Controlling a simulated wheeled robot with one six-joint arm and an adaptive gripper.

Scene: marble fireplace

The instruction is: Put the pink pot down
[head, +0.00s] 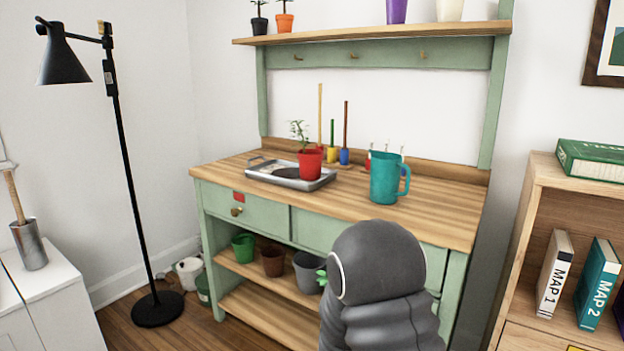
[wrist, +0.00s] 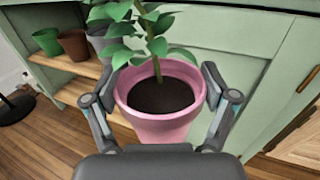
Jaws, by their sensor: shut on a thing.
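In the wrist view the pink pot (wrist: 162,127) holds dark soil and a leafy green plant (wrist: 150,38). My gripper (wrist: 160,88) is shut on the pink pot, with one finger against each side of it. The pot is held upright or nearly so, in front of the green bench with the wooden floor below. In the head view my arm hides the pot and the gripper; only a bit of green leaf shows beside the arm at its left.
The green bench's wooden top (head: 440,215) carries a metal tray (head: 262,176), a red pot (head: 310,164) with a plant, and a teal pitcher (head: 385,180). Bare wood shows at the front and right. A lower shelf (head: 250,270) holds several pots. A black lamp (head: 120,150) stands left.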

